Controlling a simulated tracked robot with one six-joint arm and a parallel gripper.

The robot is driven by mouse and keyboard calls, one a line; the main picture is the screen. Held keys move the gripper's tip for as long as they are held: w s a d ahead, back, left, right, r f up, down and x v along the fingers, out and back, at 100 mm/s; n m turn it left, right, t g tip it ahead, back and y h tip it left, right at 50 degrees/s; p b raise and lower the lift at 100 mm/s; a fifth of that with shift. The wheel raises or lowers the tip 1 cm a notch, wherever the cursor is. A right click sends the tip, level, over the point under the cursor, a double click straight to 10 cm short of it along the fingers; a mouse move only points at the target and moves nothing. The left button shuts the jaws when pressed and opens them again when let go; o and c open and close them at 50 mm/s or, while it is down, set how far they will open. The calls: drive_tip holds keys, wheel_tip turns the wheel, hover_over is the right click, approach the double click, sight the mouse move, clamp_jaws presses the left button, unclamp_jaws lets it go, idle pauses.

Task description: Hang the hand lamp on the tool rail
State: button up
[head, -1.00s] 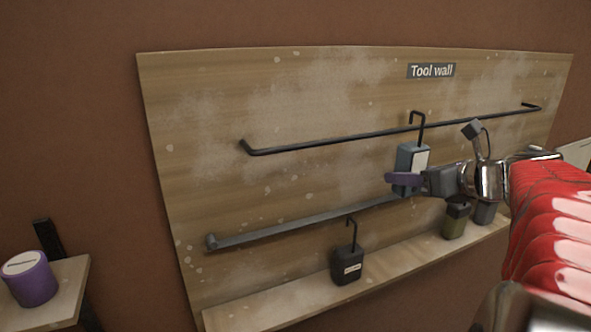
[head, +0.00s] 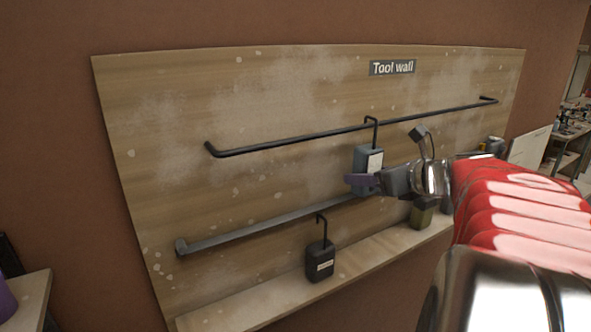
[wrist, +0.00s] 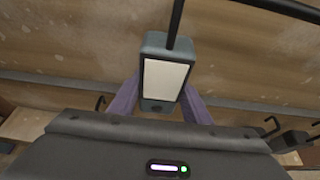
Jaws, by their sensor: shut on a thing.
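The hand lamp (head: 368,159) has a blue-grey body, a pale front panel and a dark hook rising from its top. It also shows in the wrist view (wrist: 165,78). My gripper (head: 361,184) has purple fingers shut on the lamp's lower body and holds it upright before the board. In the head view the hook's top overlaps the upper black rail (head: 275,141); I cannot tell whether it is over the rail or in front. The hook's top is cut off in the wrist view. A lower grey rail (head: 262,228) runs behind the lamp.
A black hooked item (head: 320,263) and an olive one (head: 421,213) stand on the ledge (head: 270,301) below. The board (head: 150,140) bears a "Tool wall" sign (head: 391,67). A purple container (head: 6,300) is at the left edge. The upper rail's left part is clear.

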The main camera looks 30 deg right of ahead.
drive_tip(key=o, duration=1.3)
drive_tip(key=shift+s, duration=0.15)
drive_tip(key=v, duration=1.3)
drive_tip(key=shift+s+r, duration=0.15)
drive_tip(key=shift+s, duration=0.05)
